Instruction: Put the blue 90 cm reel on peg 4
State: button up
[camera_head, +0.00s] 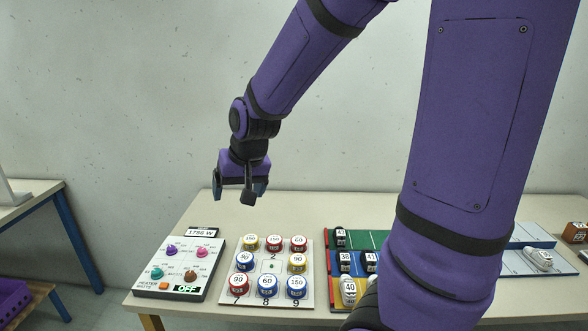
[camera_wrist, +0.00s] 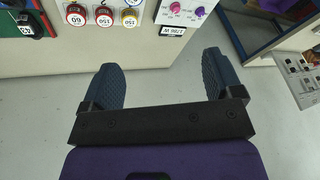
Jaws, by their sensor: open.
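A blue reel (camera_head: 244,261), its label looking like 90, sits at the left of the middle row on a white peg board (camera_head: 306,275). By the row order, that place is peg 4; its number is hidden. The centre place of the board is a bare peg (camera_head: 271,267). My gripper (camera_head: 239,190) is open and empty, pointing down, raised behind the board and apart from the reels. In the wrist view its two fingers (camera_wrist: 165,85) stand wide apart with nothing between them.
The board's other places hold several red, yellow and blue reels, including a red 90 reel (camera_head: 238,284) and a yellow 90 reel (camera_head: 298,262). A knob panel (camera_head: 183,290) stands left. Coloured shoe trays (camera_head: 370,238) lie right, partly behind my arm. Bare tabletop (camera_head: 300,205) shows behind.

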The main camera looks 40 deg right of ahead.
jog(key=s+r+n, duration=0.2)
jog(key=s+r, duration=0.3)
jog(key=s, duration=0.4)
jog(key=s+a+r+n, duration=0.1)
jog(key=s+r, duration=0.5)
jog(key=s, duration=0.4)
jog(key=shift+r+n+t+h, duration=0.2)
jog(key=shift+n+t+h, duration=0.1)
jog(key=shift+n+t, duration=0.1)
